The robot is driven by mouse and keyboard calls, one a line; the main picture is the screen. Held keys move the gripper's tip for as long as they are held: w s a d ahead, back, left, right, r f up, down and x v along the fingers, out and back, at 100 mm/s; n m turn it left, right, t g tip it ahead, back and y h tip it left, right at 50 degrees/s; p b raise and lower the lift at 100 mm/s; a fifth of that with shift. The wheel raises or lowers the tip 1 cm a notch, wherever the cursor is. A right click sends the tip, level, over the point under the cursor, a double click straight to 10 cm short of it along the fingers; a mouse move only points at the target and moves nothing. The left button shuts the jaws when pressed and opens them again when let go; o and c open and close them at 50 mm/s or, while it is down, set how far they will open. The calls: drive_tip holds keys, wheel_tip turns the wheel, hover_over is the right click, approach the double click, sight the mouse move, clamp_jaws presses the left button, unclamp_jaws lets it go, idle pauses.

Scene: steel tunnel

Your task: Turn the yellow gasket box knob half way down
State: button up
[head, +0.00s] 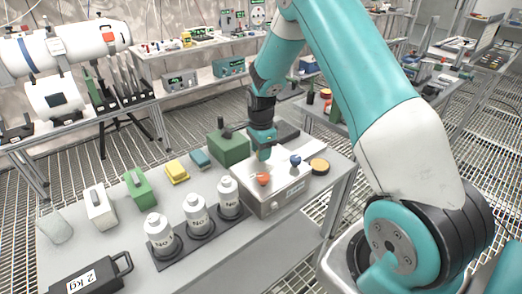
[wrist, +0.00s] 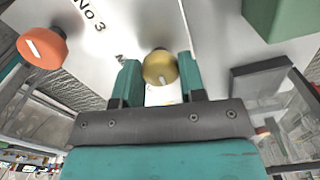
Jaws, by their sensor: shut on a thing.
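The gasket box (head: 272,200) is a pale metal box on the table, and its top fills the upper part of the wrist view (wrist: 115,25). The yellow knob (wrist: 158,69) is round and brassy and sits between my fingers. In the wrist view my gripper (wrist: 161,74) is shut on it, one finger on each side. In the head view my gripper (head: 265,153) points down over the box's far side and the yellow knob is hidden. An orange knob (head: 263,179) with a white line also shows in the wrist view (wrist: 42,47). A blue knob (head: 295,160) is to the right.
A dark green box (head: 230,148) stands close behind the gasket box. White bottles (head: 196,214) stand in a black rack to the left. A black 2 kg weight (head: 90,276) is at the front left.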

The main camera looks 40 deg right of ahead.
drive_tip(key=shift+w+d+r, duration=0.1)
drive_tip(key=shift+d, duration=0.05)
drive_tip(key=o, duration=0.9)
wheel_tip(320, 180, up, 17)
drive_tip(key=shift+r+b, duration=0.15)
drive_tip(key=shift+b, duration=1)
